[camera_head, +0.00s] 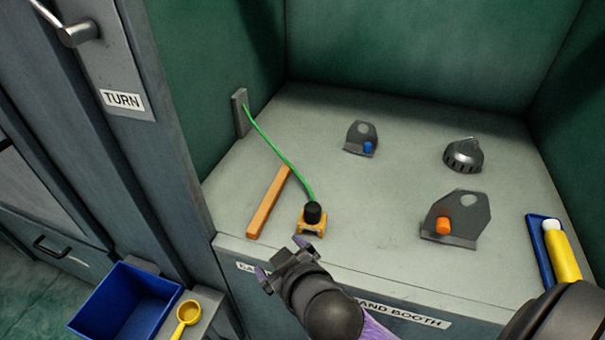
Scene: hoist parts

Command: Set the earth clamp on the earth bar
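The earth clamp (312,221) is a yellow piece with a black knob on top. It stands near the front edge of the booth's grey work surface, with a green cable running from it to a grey plate (240,113) on the left wall. The earth bar (268,203) is an orange-brown bar lying just left of the clamp, apart from it.
Two grey plates, one with a blue peg (367,148) and one with an orange peg (443,225), and a grey dome (463,155) stand to the right. A yellow cylinder (562,252) lies by a blue tray (541,258). A blue bin (127,305) and yellow scoop (187,314) are lower left.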

